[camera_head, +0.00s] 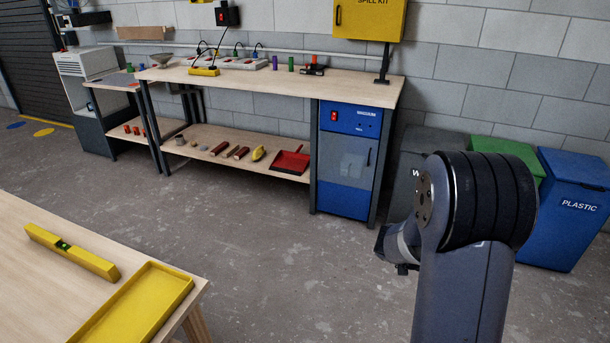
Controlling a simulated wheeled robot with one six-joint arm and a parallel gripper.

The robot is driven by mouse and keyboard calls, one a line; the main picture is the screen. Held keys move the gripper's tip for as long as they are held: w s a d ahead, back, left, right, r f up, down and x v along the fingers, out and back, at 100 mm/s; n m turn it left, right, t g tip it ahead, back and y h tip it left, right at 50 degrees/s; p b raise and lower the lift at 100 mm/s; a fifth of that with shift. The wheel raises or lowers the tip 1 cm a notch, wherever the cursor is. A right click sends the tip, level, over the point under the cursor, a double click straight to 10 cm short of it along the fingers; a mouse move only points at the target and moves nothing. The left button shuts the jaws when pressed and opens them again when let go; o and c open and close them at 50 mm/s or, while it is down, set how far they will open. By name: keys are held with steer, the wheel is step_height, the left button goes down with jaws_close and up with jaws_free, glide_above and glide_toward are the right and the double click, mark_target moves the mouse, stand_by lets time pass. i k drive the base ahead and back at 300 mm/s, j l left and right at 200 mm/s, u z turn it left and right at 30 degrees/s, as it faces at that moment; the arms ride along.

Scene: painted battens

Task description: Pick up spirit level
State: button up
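The spirit level (72,252) is a yellow bar with a green vial in its middle. It lies flat on a light wooden table at the lower left, behind a yellow tray and apart from it. My arm stands at the right of the picture, well away from the level. Part of my gripper (401,266) seems to show as small dark pieces beside the arm's large joint. Most of it is hidden behind my arm, and I cannot see whether its fingers are open.
The yellow tray (186,289) sits at the right edge of the wooden table (30,290). A workbench (350,88) with a lower shelf of tools stands along the wall. A blue cabinet (345,160) and a blue bin (570,225) are farther right. The concrete floor between is clear.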

mark_target(105, 269)
steer(key=i+l+u, duration=0.1)
steer(key=i, duration=0.3)
steer(key=i+l, duration=0.15)
steer(key=i, duration=0.25)
steer(key=i+l+u, duration=0.15)
steer(key=i, duration=0.25)
steer(key=i+u, duration=0.15)
steer(key=u, duration=0.3)
steer(key=i+u, duration=0.15)
steer(key=u, duration=0.3)
steer(key=i+l+u, duration=0.15)
steer(key=u, duration=0.25)
steer(key=i+l+u, duration=0.15)
steer(key=u, duration=0.3)
steer(key=i+l+u, duration=0.1)
steer(key=u, duration=0.35)
steer(key=i+l+u, duration=0.1)
steer(key=u, duration=0.35)
steer(key=i+l+u, duration=0.1)
steer(key=u, duration=0.4)
steer(key=l+u, duration=0.25)
steer(key=u, duration=0.2)
steer(key=i+l+u, duration=0.15)
steer(key=l+u, duration=0.25)
steer(key=i+l+u, duration=0.1)
steer(key=l+u, duration=0.65)
steer(key=i+j, duration=0.05)
